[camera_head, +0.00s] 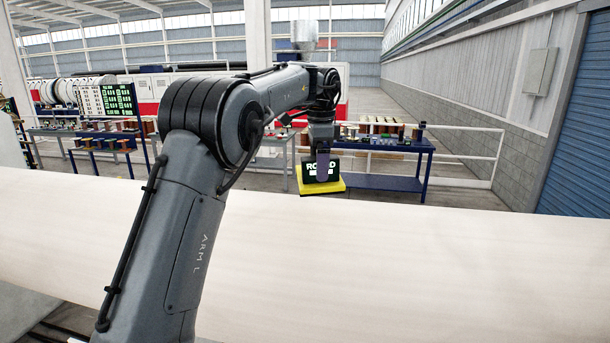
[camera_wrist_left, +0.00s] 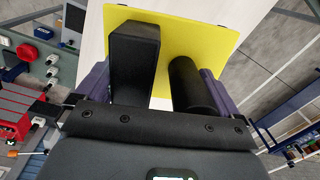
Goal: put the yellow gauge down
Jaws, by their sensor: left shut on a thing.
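The yellow gauge (camera_head: 307,187) has a flat yellow plate and a dark face with pale lettering, partly covered by a finger. My left gripper (camera_head: 322,168) is shut on it, with the arm reaching out over the pale surface. In the left wrist view the yellow plate (camera_wrist_left: 218,38) shows beyond a black block (camera_wrist_left: 135,55) and a black cylinder (camera_wrist_left: 190,85), between my purple fingers (camera_wrist_left: 153,88). I cannot tell whether the gauge touches the surface. My right gripper is not in view.
The pale surface (camera_head: 430,260) is wide and bare on the right. Beyond it stand a blue bench (camera_head: 375,182) with several small items, a dark display board (camera_head: 105,100) on the left, and a white railing (camera_head: 480,155). A workbench with red parts (camera_wrist_left: 20,110) shows in the left wrist view.

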